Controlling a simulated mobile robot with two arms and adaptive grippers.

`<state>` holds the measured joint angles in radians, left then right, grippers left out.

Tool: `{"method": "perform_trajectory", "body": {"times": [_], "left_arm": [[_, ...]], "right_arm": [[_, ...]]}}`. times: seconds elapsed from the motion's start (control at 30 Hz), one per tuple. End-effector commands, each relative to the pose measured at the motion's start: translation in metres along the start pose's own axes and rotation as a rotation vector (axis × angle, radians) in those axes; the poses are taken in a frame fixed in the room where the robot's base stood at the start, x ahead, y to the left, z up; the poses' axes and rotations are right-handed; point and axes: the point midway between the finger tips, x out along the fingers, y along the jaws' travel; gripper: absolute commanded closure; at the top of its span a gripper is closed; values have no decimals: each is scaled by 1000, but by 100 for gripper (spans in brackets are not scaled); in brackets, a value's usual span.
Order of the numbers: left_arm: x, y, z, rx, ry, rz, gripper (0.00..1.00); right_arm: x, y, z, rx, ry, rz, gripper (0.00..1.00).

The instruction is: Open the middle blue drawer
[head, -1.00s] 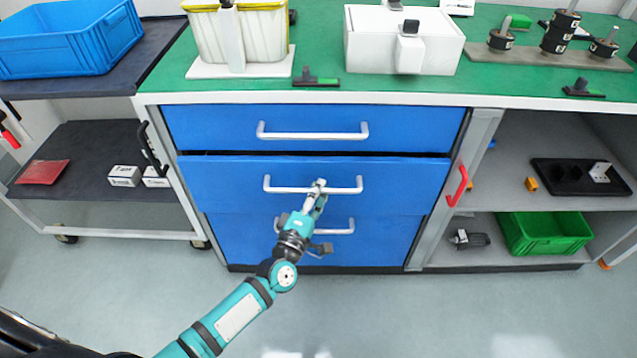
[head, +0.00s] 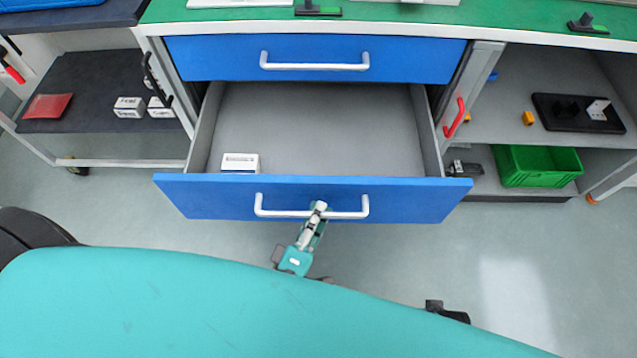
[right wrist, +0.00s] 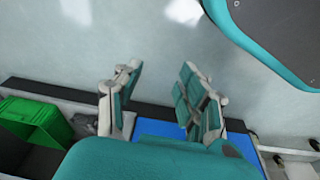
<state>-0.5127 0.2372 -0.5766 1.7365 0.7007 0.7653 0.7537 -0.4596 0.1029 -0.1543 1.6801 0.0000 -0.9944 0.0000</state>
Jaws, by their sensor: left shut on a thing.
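The middle blue drawer (head: 220,203) is pulled far out in the head view, showing its grey inside. Its white bar handle (head: 280,212) runs across the front. My left gripper (head: 318,210) is shut on this handle, right of its middle. A small white box (head: 240,162) lies inside the drawer at the front left. The top blue drawer (head: 210,58) above is closed. The lower drawer is hidden behind the open one. My right gripper (right wrist: 160,95) shows in the right wrist view with its fingers apart and nothing between them.
My teal arm covers the bottom of the head view. The right-hand shelves hold a green crate (head: 535,168) and a black tray (head: 577,114). A red handle (head: 454,118) sits on the frame beside the drawers. The left cart carries white boxes (head: 129,107) and a red packet (head: 47,106).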

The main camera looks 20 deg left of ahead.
Motion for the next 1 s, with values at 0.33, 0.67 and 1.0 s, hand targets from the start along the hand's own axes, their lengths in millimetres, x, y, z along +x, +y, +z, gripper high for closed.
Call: {"method": "perform_trajectory", "body": {"times": [0.33,0.67,1.0], "left_arm": [[-25,7,10,-3,2,4,100],[-26,7,11,-3,3,5,100],[-26,6,11,-1,1,3,64]], "right_arm": [[7,0,6,-1,-6,-1,60],[8,0,7,-1,-6,-1,60],[8,-1,7,-1,-7,-1,60]]}}
